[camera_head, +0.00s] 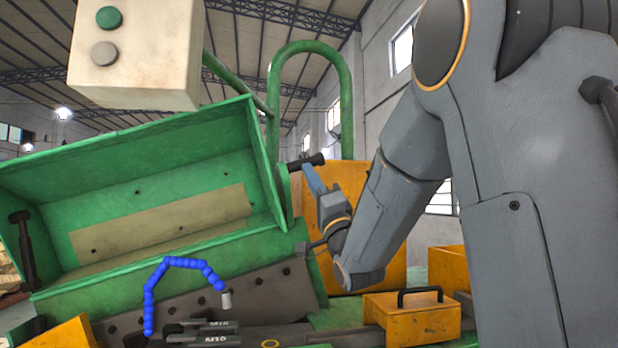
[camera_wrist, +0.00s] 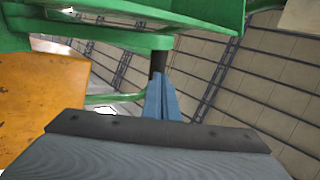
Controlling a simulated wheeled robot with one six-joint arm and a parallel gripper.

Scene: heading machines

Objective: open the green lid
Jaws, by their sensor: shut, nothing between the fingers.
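The green lid (camera_head: 150,160) is a large open-sided cover in the left half of the head view. It is tilted up, and its hollow inside with a tan strip faces me. A black handle (camera_head: 306,162) sticks out from its right side. My gripper (camera_head: 309,174) is at this handle, with its blue fingers shut and nothing held. In the wrist view my gripper (camera_wrist: 161,88) points up at the black handle (camera_wrist: 158,61), under the green lid (camera_wrist: 195,10). Whether the fingertips touch the handle is not clear.
A pale control box (camera_head: 135,55) with green and grey buttons hangs above the lid. A green tube loop (camera_head: 345,90) rises behind the handle. A blue jointed hose (camera_head: 150,290) stands in front. A yellow box (camera_head: 410,320) with a black handle sits below my arm.

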